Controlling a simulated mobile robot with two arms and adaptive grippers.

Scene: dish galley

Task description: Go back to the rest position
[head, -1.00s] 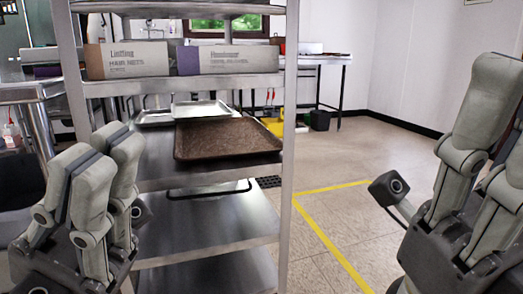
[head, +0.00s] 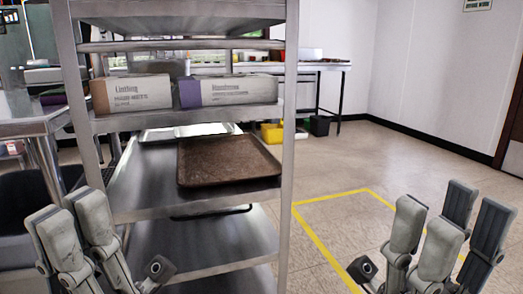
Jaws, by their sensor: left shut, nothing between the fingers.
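My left gripper (head: 68,206) is at the lower left, in front of the metal rack's left post. Its fingers point up and sit close together, shut, with nothing between them. My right gripper (head: 452,206) is at the lower right, over the open floor. Its fingers point up with a gap between the pale pair and the darker pair, so it looks open and empty. Neither gripper appears to touch the rack.
A metal shelf rack (head: 290,150) stands close ahead. It bears a hair-net box (head: 130,93), another box (head: 228,90), a brown tray (head: 228,160) and a silver tray (head: 190,131). A counter (head: 35,122) is at left. Yellow-marked floor (head: 340,225) at right is clear.

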